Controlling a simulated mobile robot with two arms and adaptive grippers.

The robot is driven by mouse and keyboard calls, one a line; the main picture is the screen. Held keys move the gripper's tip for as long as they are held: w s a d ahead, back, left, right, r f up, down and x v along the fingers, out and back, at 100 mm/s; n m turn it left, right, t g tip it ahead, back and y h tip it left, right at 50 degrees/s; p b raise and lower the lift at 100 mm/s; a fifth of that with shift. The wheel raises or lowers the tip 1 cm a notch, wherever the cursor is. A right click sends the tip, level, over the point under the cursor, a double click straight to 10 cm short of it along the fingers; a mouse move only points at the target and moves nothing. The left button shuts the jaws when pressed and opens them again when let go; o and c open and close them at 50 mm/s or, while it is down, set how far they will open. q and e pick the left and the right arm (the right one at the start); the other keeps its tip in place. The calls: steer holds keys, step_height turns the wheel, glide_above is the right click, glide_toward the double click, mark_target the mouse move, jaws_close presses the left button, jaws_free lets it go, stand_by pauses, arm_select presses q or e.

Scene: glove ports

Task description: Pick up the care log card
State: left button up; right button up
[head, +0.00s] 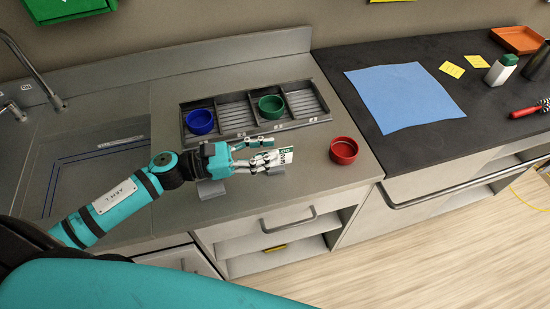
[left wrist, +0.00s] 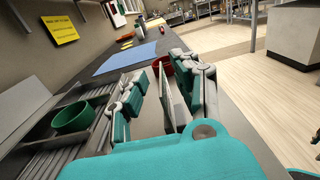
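The care log card (head: 287,155), white with a green band, stands upright at the fingertips of my left gripper (head: 262,151), above the grey counter in front of the divided tray. In the left wrist view the card (left wrist: 168,98) shows nearly edge-on between the fingers of the left gripper (left wrist: 165,85). The fingers stand apart, with a gap between the card and the left-hand fingers, so the gripper looks open around the card. The fingers hide part of the card and its lower edge.
The divided tray (head: 237,131) behind the gripper holds a blue bowl (head: 200,122) and a green bowl (head: 271,107). A red bowl (head: 344,151) stands right of the card. Small grey stands (head: 211,189) sit below the gripper. A sink (head: 85,165) is at left.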

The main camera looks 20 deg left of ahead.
mark_target(288, 149)
arm_select(q)
steer(key=p+x, duration=0.3)
steer(key=x, duration=0.2)
steer(key=shift+f, duration=0.15)
steer(key=shift+w+d+f, duration=0.1)
steer(key=shift+d+f, duration=0.05)
steer(key=shift+d, duration=0.05)
jaws_close()
